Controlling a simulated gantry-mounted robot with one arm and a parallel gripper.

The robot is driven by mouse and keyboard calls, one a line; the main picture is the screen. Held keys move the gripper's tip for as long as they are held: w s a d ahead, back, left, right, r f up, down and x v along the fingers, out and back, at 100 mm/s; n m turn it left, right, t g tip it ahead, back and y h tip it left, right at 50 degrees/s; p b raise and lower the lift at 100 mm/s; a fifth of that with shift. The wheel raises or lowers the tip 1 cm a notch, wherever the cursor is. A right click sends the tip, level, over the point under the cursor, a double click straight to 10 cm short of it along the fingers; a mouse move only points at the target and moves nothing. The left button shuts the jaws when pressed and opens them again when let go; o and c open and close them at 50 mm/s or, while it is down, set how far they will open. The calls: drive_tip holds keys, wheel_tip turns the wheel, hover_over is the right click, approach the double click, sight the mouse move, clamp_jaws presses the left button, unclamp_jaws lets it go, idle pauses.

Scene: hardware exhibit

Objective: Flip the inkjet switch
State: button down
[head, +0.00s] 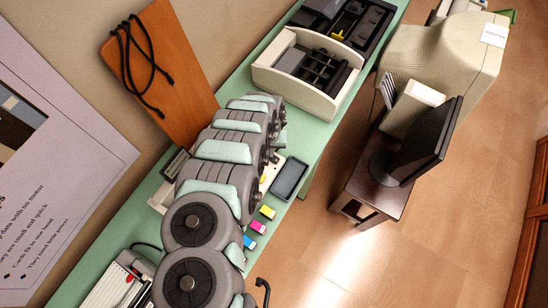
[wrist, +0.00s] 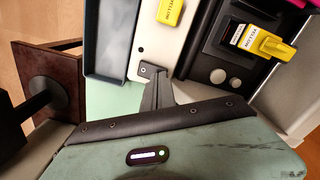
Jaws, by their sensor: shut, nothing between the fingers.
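My gripper (wrist: 153,70) shows in the wrist view as dark fingers pressed together, with nothing between them. Its tips are over the near edge of a cream panel (wrist: 150,38); I cannot tell whether they touch it. Right of the tips is a black part (wrist: 208,70) with two pale round spots and a yellow cartridge (wrist: 265,43) above. This looks like the inkjet, but I cannot make out its switch for certain. In the head view my arm covers most of this exhibit, leaving a cream edge (head: 271,172) showing, and my gripper is hidden.
A dark empty tray (head: 290,178) lies beside the exhibit. Yellow, magenta and cyan blocks (head: 258,227) lie along the green table edge. A cream box with black parts (head: 308,72) stands further back. A monitor (head: 428,140) stands on a small brown table (head: 367,187) at right.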

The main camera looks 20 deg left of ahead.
drive_tip(key=shift+f+b, duration=0.3)
drive_tip(key=shift+f, duration=0.25)
drive_tip(key=shift+r, duration=0.15)
wheel_tip(320, 180, up, 7)
drive_tip(key=p, duration=0.5)
drive_tip(key=shift+w+p, duration=0.1)
drive_tip(key=shift+p, duration=0.2)
idle(0.5)
